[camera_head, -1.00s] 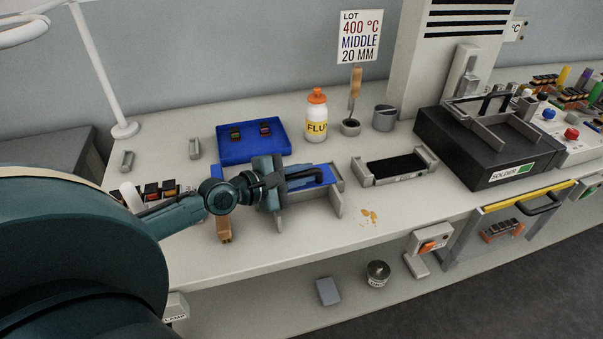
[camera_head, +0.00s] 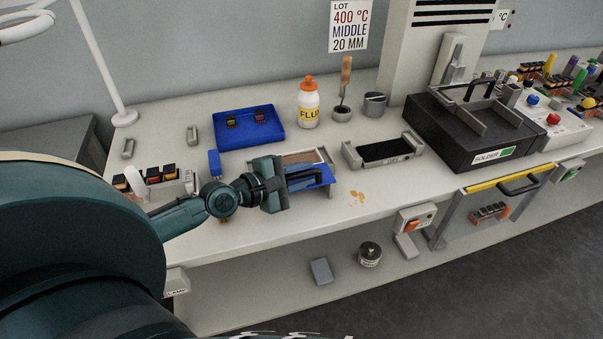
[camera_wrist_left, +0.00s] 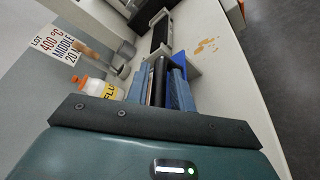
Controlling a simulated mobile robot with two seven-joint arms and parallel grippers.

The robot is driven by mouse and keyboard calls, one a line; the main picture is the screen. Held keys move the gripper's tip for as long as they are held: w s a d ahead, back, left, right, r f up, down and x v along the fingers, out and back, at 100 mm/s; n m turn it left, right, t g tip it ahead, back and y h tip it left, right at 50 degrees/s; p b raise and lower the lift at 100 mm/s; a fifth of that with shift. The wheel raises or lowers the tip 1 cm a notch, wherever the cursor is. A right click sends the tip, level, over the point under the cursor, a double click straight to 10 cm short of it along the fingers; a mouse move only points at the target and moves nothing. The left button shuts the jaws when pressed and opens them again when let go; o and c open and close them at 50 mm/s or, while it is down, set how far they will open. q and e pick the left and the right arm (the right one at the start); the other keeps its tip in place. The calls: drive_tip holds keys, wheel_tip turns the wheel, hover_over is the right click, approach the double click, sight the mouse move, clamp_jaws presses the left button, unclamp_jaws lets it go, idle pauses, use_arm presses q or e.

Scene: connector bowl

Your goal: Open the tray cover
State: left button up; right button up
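The blue tray cover (camera_head: 322,177) has a black bar handle (camera_head: 300,180). It is tilted up at the front of a grey-framed tray (camera_head: 327,155), whose brown inside shows behind it. My left gripper (camera_head: 288,183) is at the handle, its fingers along both sides of it. In the left wrist view the handle (camera_wrist_left: 160,75) lies between the blue-grey fingers, with the blue cover (camera_wrist_left: 180,62) beyond. The fingers look closed on the handle. The gripper hides the left part of the tray and cover. My right gripper is out of view.
A blue tray (camera_head: 272,140) with small connectors and a flux bottle (camera_head: 308,105) stand behind. A grey holder with a black slot (camera_head: 385,150) is right of the tray, and a black solder box (camera_head: 465,135) farther right. The front bench edge is close.

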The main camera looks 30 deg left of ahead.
use_arm(q)
drive_tip(key=shift+s+a, duration=0.1)
drive_tip(key=b+v, duration=0.2)
drive_tip(key=v, duration=1.1)
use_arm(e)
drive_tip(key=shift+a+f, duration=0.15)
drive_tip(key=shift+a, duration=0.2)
use_arm(q)
drive_tip(key=shift+r, duration=0.1)
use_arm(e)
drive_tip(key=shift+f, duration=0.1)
